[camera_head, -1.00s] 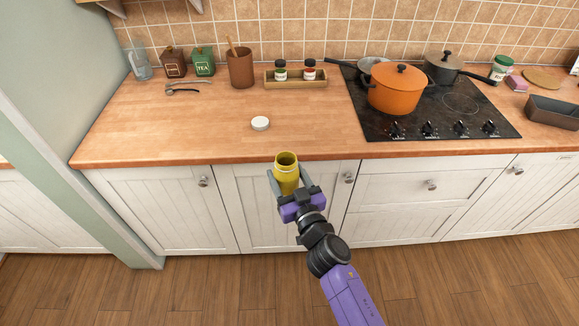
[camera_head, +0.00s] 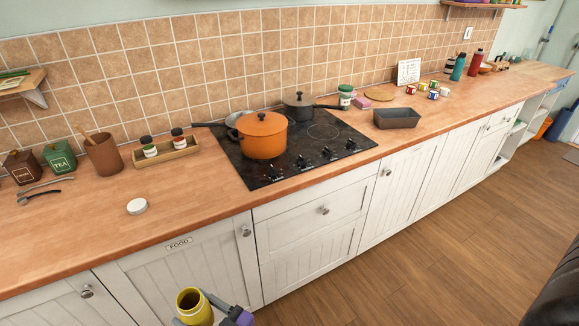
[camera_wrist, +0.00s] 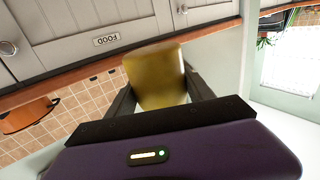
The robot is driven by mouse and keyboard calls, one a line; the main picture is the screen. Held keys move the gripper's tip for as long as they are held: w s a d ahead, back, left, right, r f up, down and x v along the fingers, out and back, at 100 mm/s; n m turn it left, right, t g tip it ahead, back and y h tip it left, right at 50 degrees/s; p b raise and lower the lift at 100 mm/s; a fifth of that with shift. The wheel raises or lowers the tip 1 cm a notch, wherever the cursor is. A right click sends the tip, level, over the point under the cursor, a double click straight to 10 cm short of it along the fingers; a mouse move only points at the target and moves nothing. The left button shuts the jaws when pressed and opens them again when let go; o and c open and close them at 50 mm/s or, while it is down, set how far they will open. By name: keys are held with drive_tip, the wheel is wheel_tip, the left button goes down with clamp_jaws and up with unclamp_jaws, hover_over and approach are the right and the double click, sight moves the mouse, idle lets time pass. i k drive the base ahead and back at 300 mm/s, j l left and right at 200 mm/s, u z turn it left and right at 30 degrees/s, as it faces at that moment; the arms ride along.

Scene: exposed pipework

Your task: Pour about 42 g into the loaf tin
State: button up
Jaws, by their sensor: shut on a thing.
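The loaf tin (camera_head: 397,118) is a dark grey rectangular pan on the counter, right of the hob. My gripper (camera_head: 214,305) is at the bottom of the head view, in front of the cabinets and below the counter edge, shut on a yellow open-topped jar (camera_head: 188,299). The jar looks about upright, its mouth uncovered; its contents cannot be made out. In the wrist view the jar (camera_wrist: 155,75) sits between the two fingers. A white round lid (camera_head: 137,206) lies on the counter. The tin is far to the right of the jar.
An orange pot (camera_head: 262,136) and a dark saucepan (camera_head: 299,106) stand on the black hob (camera_head: 290,160). A pink sponge (camera_head: 361,103), a green-lidded jar (camera_head: 345,95) and several small tins (camera_head: 433,94) are near the loaf tin. Counter in front of the spice tray (camera_head: 168,153) is mostly clear.

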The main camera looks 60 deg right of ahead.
sight(395, 119)
drive_tip(key=l+z, duration=0.1)
drive_tip(key=z, duration=0.6)
drive_tip(key=l+z, duration=0.15)
drive_tip(key=z, duration=0.2)
